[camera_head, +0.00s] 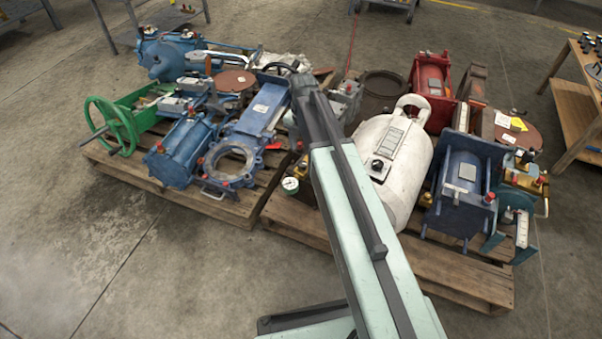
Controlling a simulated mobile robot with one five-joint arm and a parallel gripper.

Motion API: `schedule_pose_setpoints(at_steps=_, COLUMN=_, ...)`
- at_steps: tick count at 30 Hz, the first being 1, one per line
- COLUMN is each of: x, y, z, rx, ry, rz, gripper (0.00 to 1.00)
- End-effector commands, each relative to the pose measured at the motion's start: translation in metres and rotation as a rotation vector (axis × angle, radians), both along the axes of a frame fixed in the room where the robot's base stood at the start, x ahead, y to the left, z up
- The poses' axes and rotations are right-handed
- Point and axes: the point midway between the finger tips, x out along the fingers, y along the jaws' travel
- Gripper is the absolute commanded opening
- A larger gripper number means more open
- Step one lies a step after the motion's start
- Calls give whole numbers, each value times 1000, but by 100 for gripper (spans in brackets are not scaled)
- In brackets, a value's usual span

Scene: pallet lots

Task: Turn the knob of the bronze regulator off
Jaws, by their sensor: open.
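A small bronze-coloured body (302,168) sits at the left front of the right pallet, beside the white tank. A round white-faced gauge (290,184) is at its lower front. My arm covers its right side, and I cannot make out its knob's position. Another brass-coloured fitting (527,182) is at the right end of the same pallet, near red parts. I cannot tell for sure which of the two is the bronze regulator. My teal and dark arm reaches up across the middle of the picture. I cannot make out the gripper's jaws.
The right wooden pallet (440,268) also holds a white tank (400,155), a blue machine (465,190) and a red one (431,85). The left pallet (205,202) holds blue valves and a green handwheel (110,127). A wooden table (575,100) stands at right. Front floor is clear.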

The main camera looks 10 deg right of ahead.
Motion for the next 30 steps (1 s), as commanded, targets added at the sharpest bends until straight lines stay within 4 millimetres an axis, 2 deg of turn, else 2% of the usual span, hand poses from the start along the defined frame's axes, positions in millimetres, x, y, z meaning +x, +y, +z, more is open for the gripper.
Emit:
schedule_pose_setpoints(at_steps=4, x=0, y=0, z=-2, rx=0, ry=0, rz=2, gripper=52)
schedule_pose_setpoints(at_steps=7, x=0, y=0, z=-11, rx=0, ry=0, rz=1, gripper=52)
schedule_pose_setpoints(at_steps=15, x=0, y=1, z=-58, rx=0, ry=0, rz=0, gripper=52)
schedule_pose_setpoints(at_steps=19, x=-1, y=1, z=-75, rx=0, ry=0, rz=0, gripper=52)
schedule_pose_setpoints(at_steps=28, x=0, y=1, z=-76, rx=0, ry=0, rz=0, gripper=52)
schedule_pose_setpoints(at_steps=29, x=0, y=2, z=-76, rx=0, ry=0, rz=0, gripper=49)
schedule_pose_setpoints(at_steps=30, x=0, y=2, z=-76, rx=0, ry=0, rz=0, gripper=38)
